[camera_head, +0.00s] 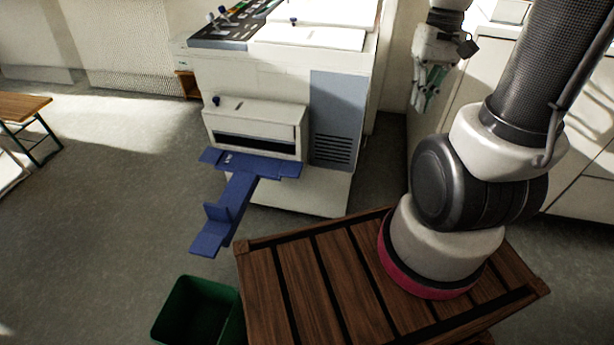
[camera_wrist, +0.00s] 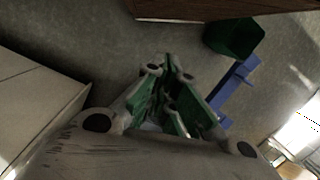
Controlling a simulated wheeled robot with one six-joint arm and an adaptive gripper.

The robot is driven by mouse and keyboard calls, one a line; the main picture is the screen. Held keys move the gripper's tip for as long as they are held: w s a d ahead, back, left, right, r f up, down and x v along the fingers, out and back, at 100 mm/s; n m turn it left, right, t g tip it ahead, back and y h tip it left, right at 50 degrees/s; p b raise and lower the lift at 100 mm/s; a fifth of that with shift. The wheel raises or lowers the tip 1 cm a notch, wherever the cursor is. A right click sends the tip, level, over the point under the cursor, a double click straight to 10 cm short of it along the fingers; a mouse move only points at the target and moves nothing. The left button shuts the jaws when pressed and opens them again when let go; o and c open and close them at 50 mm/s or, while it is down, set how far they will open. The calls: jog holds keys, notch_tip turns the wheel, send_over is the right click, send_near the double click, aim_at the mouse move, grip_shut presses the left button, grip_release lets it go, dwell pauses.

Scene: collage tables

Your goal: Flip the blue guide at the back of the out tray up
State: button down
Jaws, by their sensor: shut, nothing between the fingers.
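The blue out tray (camera_head: 238,193) sticks out from the front of the white machine, over the floor. It has a wide part at the machine and a long narrow arm toward the viewer. A small blue plate (camera_head: 217,213) stands up near the arm's outer end, with a flat blue piece beyond it; I cannot tell for sure which is the back guide. The tray also shows in the wrist view (camera_wrist: 232,88), right of my fingers. My gripper (camera_head: 425,101), with green finger pads, is shut and empty, well right of the machine and apart from the tray; the fingers show in the wrist view (camera_wrist: 167,68).
The white machine (camera_head: 270,80) stands at the back. My arm stands on a brown slatted wooden top (camera_head: 320,275). A green bin (camera_head: 197,310) is on the floor below the tray. White cabinets (camera_head: 585,150) are at right. Floor left of the tray is clear.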

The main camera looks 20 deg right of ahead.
aim_at(291, 169)
jog(key=w+a+f+m+t+y, duration=0.1)
jog(key=w+a+f+m+y, duration=0.3)
jog(key=f, duration=1.1)
jog(key=w+a+f+m+y, duration=0.25)
jog(key=f+m, duration=0.45)
jog(key=f, duration=0.7)
jog(key=w+a+f+m+t+y, duration=0.15)
jog(key=w+f+m+y, duration=0.35)
jog(key=f, duration=1)
jog(key=w+f+m+t, duration=0.2)
jog(key=w, duration=0.4)
jog(key=w+f+m+t+h, duration=0.1)
jog(key=w+f+m+t, duration=0.1)
jog(key=w, duration=0.4)
jog(key=shift+w+m+t, duration=0.15)
jog(key=shift+m+t, duration=0.35)
jog(key=shift+t, duration=0.35)
jog(key=x, duration=1)
jog(key=shift+w+r, duration=0.1)
jog(key=shift+r, duration=1.85)
